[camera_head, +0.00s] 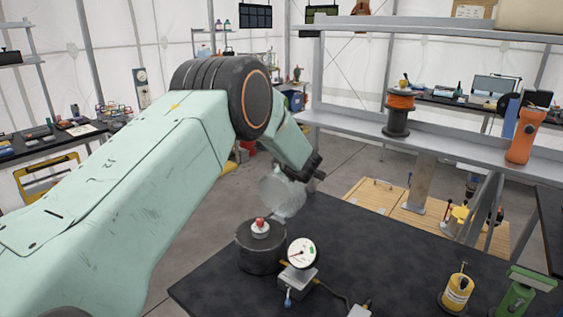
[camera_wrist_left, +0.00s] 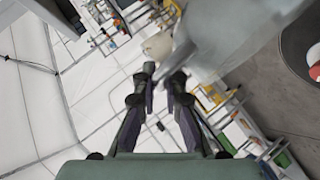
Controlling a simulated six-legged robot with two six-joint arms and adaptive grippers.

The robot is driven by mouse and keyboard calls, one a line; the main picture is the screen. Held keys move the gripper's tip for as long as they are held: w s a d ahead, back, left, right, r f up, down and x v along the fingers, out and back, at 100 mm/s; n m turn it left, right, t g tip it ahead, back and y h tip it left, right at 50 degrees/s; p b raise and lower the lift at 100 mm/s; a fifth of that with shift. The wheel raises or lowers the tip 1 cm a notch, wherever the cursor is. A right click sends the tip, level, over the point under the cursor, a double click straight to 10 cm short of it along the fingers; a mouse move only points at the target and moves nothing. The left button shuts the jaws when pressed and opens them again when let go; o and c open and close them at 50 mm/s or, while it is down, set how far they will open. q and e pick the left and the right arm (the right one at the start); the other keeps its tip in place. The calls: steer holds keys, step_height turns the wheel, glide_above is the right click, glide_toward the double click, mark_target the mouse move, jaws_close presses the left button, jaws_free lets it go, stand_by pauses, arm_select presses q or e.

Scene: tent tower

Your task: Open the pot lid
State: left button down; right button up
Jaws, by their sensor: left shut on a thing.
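The pot lid (camera_head: 283,192) is a clear, see-through disc, held tilted up above the far right side of the dark round pot (camera_head: 260,256). My left gripper (camera_head: 316,171) is shut on the lid, partly hidden behind the arm's wrist. In the left wrist view, a pale knob (camera_wrist_left: 158,45) is at the fingertips (camera_wrist_left: 162,78) and the lid (camera_wrist_left: 225,35) spreads to the upper right. The pot is open on top, and a red and white piece (camera_head: 260,228) shows there. The pot (camera_wrist_left: 296,45) also shows at the wrist view's right edge. My right gripper is not in view.
A round dial gauge (camera_head: 301,252) stands close to the right of the pot on the black table (camera_head: 380,255). A yellow canister (camera_head: 456,290) and a green device (camera_head: 520,292) are at the front right. A metal shelf (camera_head: 440,137) stands behind. The middle of the table is clear.

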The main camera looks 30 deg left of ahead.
arm_select(q)
steer(key=c, duration=1.4)
jaws_free()
steer(key=shift+w, duration=0.15)
steer(key=shift+a, duration=0.1)
steer(key=shift+s+d+r, duration=0.2)
steer(key=shift+s+d, duration=0.1)
steer(key=shift+d, duration=0.15)
steer(key=v, duration=1.1)
steer(key=shift+s+a+r, duration=0.1)
